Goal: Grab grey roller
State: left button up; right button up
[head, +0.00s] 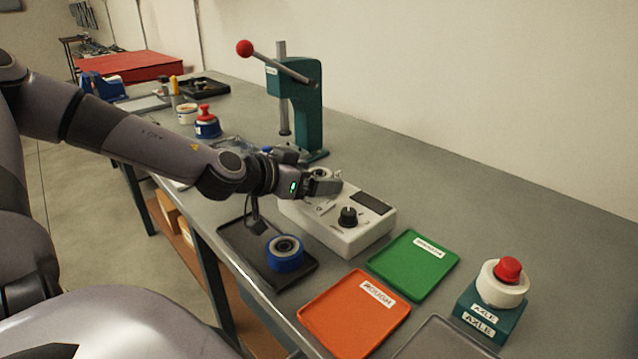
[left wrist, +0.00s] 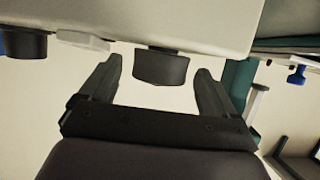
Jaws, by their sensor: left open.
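The grey roller (head: 320,173) appears to stand on the far end of the white control box (head: 338,243), partly hidden by my left gripper in the head view. In the left wrist view, which looks upside down, it is a dark grey cylinder (left wrist: 160,68) against the box (left wrist: 170,18). My left gripper (head: 325,186) is open, with one finger (left wrist: 97,78) and the other (left wrist: 212,95) on either side of the roller. Gaps show between roller and both fingers. My right gripper is not in view.
A black knob (head: 348,215) is on the box. A green press (head: 305,105) stands behind. A blue-rimmed roller (head: 286,253) lies on a black tray (head: 245,240). Orange (head: 355,320) and green (head: 413,265) trays and a red-topped axle stand (head: 490,312) are at the front right.

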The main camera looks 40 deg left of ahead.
pick_arm(q)
jog(key=shift+b+x, duration=0.3)
jog(key=shift+x, duration=0.5)
jog(key=c, duration=1)
jog(key=shift+c, duration=0.6)
jog(key=shift+r, duration=0.15)
